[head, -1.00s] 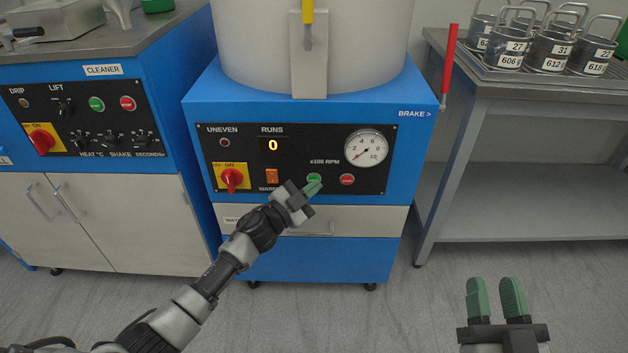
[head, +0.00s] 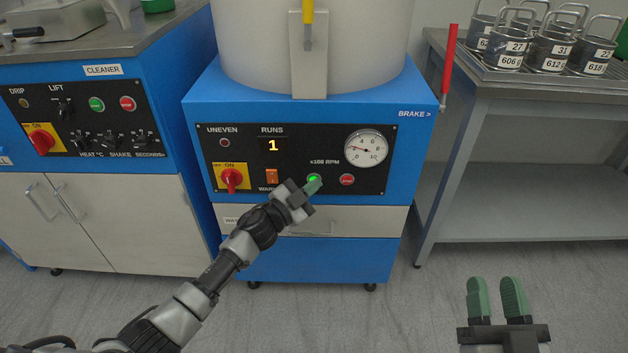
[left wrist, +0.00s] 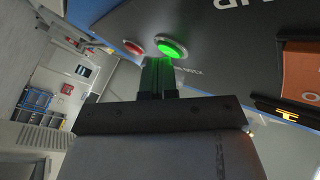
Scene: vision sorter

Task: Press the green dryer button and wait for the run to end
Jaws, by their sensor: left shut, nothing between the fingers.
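The dryer is the blue machine (head: 300,115) with a pale drum in the middle of the head view. Its green button (head: 314,178) is lit bright green, and it also glows in the left wrist view (left wrist: 171,47). The runs display (head: 273,145) reads 1. The needle of the RPM gauge (head: 366,148) points left, near 3. My left gripper (head: 313,187) is shut and empty, its fingertips at or just below the green button; contact is unclear. My right gripper (head: 497,298) is open and empty over the floor at lower right.
A red stop button (head: 347,180) sits right of the green one. The red main switch (head: 232,179) is at the panel's left. The cleaner (head: 90,120) stands left, a grey bench (head: 540,90) with several labelled cans right. The red brake lever (head: 448,65) stands upright.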

